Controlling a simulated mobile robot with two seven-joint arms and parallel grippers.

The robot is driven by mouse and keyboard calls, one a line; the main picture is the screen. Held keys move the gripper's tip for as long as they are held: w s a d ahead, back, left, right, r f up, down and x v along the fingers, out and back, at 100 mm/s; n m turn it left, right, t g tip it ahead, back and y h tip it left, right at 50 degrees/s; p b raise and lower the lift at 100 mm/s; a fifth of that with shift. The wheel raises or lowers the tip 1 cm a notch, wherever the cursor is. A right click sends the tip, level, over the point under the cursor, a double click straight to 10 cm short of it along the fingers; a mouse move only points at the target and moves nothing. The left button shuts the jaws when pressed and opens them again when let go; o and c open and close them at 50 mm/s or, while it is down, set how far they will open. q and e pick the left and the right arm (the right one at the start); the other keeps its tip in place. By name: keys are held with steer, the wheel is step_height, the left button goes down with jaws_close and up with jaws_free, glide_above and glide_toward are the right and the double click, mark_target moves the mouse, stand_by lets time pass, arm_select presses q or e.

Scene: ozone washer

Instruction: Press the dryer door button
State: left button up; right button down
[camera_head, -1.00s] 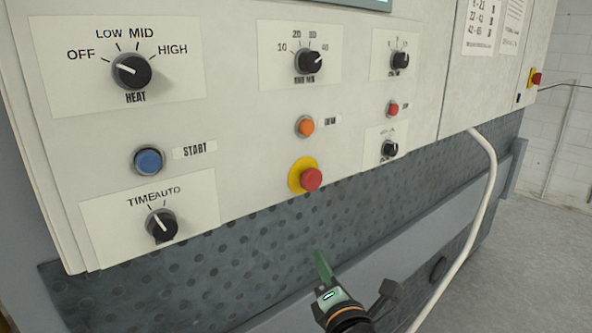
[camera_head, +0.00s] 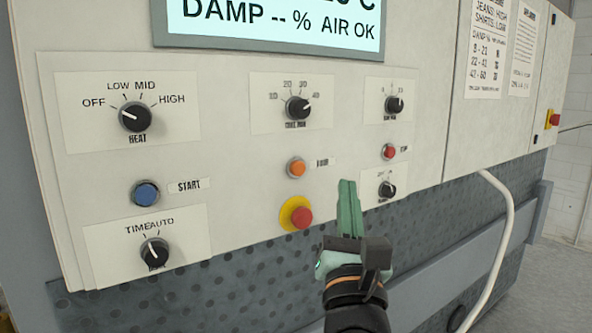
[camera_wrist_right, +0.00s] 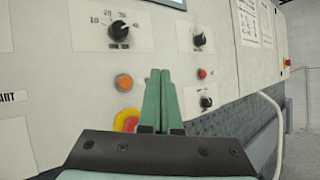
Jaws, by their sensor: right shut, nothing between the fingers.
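The orange button (camera_head: 296,167) sits on the white control panel, with a label beside it that seems to read DOOR. It also shows in the right wrist view (camera_wrist_right: 123,82), left of the fingertips. My right gripper (camera_head: 349,183) is shut and empty, its green fingers pointing up in front of the panel, right of and slightly below the orange button and apart from it. In the right wrist view the fingers (camera_wrist_right: 159,72) are together and partly cover the yellow-ringed red button. My left gripper is not in view.
A red emergency button (camera_head: 300,217) with a yellow ring is just below the orange button. A blue START button (camera_head: 146,193), a small red button (camera_head: 389,152) and several black knobs share the panel. A white hose (camera_head: 507,225) hangs at right.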

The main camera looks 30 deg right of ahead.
mark_target(298, 168)
steer(key=shift+w, duration=0.1)
steer(key=shift+w+a+b, duration=0.2)
steer(key=shift+w+b, duration=0.2)
steer(key=shift+w, duration=1.8)
steer(key=shift+w+a+b, duration=0.2)
steer(key=shift+w+b, duration=0.15)
steer(key=shift+w, duration=1.8)
steer(key=shift+w+p, duration=0.3)
steer(key=shift+w, duration=0.1)
